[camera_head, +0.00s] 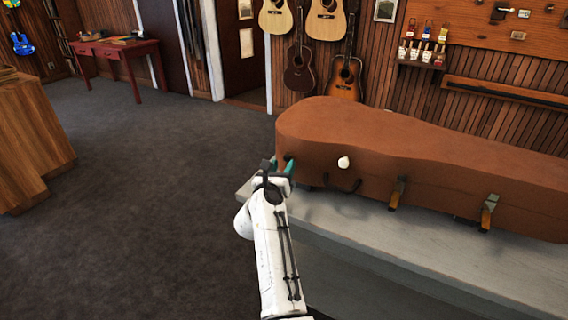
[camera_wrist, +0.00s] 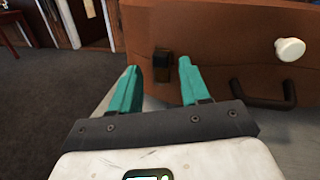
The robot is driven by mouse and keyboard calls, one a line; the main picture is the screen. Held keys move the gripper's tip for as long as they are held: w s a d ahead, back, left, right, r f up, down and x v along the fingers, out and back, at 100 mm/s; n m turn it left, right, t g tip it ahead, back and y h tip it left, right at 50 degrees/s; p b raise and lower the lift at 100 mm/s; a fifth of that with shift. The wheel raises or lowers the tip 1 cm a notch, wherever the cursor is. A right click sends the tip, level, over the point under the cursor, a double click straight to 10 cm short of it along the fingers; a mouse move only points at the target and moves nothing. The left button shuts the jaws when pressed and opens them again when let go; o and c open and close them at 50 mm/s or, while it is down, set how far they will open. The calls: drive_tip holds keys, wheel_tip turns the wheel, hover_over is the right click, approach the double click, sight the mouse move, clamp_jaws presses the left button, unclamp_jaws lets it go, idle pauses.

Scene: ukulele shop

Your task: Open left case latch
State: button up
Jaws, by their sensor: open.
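A brown guitar-shaped case (camera_head: 420,150) lies closed on a grey bench. At its left end a small dark latch (camera_wrist: 162,62) shows in the wrist view on the case's front side. My gripper (camera_head: 280,166) is at that left end, with teal fingers open. In the wrist view the gripper (camera_wrist: 158,66) has one fingertip on each side of the latch, with the latch seen between them. I cannot tell whether the fingers touch it. In the head view my gripper largely hides this latch. Two brassy latches, a middle one (camera_head: 396,193) and a right one (camera_head: 488,213), sit further right.
A white knob (camera_head: 343,162) and a black handle (camera_head: 344,185) stick out of the case front, right of my gripper. The grey bench (camera_head: 400,255) runs under the case. Open carpet (camera_head: 140,190) lies to the left. A wooden counter (camera_head: 30,140) stands far left.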

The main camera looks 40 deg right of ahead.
drive_tip(key=shift+x, duration=1.4)
clamp_jaws()
